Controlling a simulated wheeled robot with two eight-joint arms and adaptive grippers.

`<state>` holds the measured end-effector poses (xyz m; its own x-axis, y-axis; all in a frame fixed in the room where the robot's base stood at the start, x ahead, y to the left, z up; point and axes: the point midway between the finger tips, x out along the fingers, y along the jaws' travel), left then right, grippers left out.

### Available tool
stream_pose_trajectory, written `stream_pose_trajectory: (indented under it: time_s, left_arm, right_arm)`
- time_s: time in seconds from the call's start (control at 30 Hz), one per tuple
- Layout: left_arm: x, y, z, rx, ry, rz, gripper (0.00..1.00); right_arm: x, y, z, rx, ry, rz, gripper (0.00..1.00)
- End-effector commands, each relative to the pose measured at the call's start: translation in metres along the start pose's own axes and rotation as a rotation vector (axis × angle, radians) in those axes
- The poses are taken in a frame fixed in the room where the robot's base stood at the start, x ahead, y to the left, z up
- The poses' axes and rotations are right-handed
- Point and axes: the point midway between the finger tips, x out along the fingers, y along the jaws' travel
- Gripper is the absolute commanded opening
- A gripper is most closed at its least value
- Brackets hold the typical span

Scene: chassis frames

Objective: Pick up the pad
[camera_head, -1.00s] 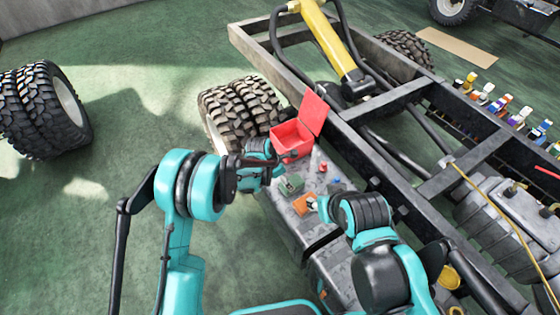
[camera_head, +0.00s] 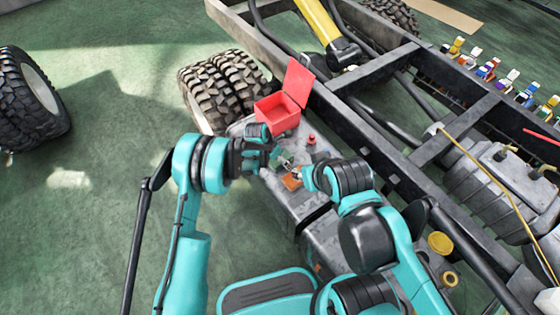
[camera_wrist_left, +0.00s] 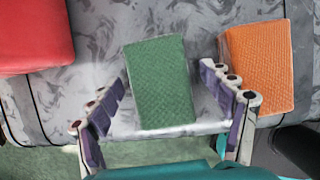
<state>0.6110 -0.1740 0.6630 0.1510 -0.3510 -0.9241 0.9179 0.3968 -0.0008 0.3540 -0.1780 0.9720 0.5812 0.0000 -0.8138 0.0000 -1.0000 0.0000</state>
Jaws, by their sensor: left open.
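A green textured pad (camera_wrist_left: 160,82) lies on the grey metal top in the left wrist view, between the fingers of my open left gripper (camera_wrist_left: 163,80). The fingers stand on either side of it with gaps, and I cannot tell whether they are down at its height. In the head view my left gripper (camera_head: 268,148) partly hides the green pad (camera_head: 281,157). An orange pad (camera_wrist_left: 262,68) lies to the right of the green one; it also shows in the head view (camera_head: 291,182). My right gripper (camera_head: 306,176) is beside the orange pad, its fingers too small to judge.
An open red box (camera_head: 277,114) stands behind the pads; its edge (camera_wrist_left: 30,35) shows in the left wrist view. A small red object (camera_head: 312,139) stands right of the box. The chassis frame (camera_head: 350,125) borders the right. Tyres (camera_head: 222,88) stand behind left.

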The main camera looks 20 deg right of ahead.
Motion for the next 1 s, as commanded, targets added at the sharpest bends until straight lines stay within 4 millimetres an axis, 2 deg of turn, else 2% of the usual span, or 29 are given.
stream_pose_trajectory:
  time_s: [1.0]
  left_arm:
    - [0.0034, 0.0001, -0.0017, 0.001, 0.0, 0.0, 0.8]
  right_arm:
    - [0.0061, 0.0, 0.0043, 0.0, 0.0, 0.0, 0.4]
